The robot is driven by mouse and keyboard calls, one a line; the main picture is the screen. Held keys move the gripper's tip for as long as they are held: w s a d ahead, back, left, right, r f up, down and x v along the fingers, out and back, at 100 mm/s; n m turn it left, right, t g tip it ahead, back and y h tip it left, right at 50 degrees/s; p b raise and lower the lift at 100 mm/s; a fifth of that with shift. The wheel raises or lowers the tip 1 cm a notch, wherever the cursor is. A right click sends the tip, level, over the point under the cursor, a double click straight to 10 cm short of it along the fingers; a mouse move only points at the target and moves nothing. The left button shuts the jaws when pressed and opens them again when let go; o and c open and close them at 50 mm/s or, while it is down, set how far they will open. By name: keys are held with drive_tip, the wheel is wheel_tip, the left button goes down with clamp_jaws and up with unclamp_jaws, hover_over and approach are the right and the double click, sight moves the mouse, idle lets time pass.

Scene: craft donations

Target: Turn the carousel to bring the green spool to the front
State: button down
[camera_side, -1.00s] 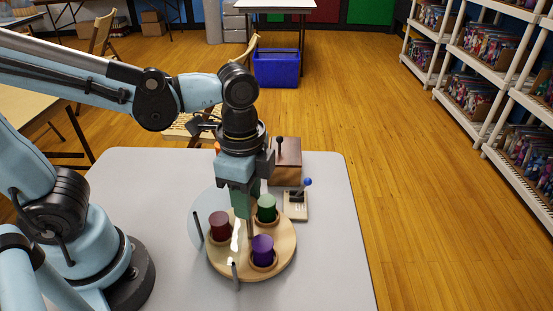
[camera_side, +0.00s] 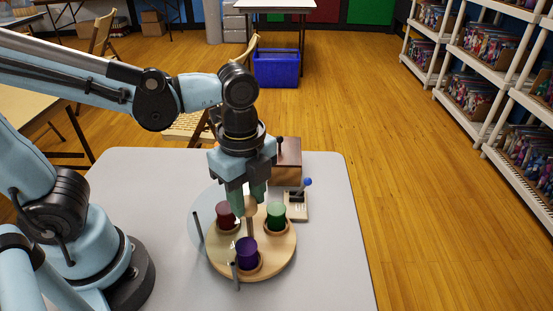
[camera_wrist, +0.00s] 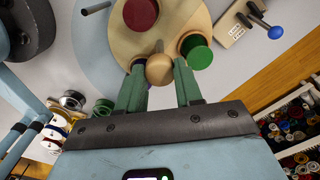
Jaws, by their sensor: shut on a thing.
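The round wooden carousel (camera_side: 265,268) sits on the grey table and carries three spools. The green spool (camera_side: 276,217) is at its right; it also shows in the wrist view (camera_wrist: 198,54). The dark red spool (camera_side: 225,216) is at the back left, also in the wrist view (camera_wrist: 141,13). The purple spool (camera_side: 246,251) is at the front. My gripper (camera_wrist: 160,78) is shut on the round wooden knob (camera_wrist: 159,69) at the carousel's centre, one green finger on each side. In the side view the knob (camera_side: 250,207) is partly hidden by the fingers.
A clear curved panel with dark posts (camera_side: 198,227) stands at the carousel's left. A base with a blue-knobbed lever (camera_side: 296,206) is close behind right, and a brown wooden box (camera_side: 287,162) is behind it. The table's front right (camera_side: 335,265) is clear.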

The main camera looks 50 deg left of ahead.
drive_tip(key=shift+m, duration=3.2)
drive_tip(key=c, duration=0.7)
unclamp_jaws()
drive_tip(key=shift+c, duration=0.2)
wheel_tip(320, 180, up, 12)
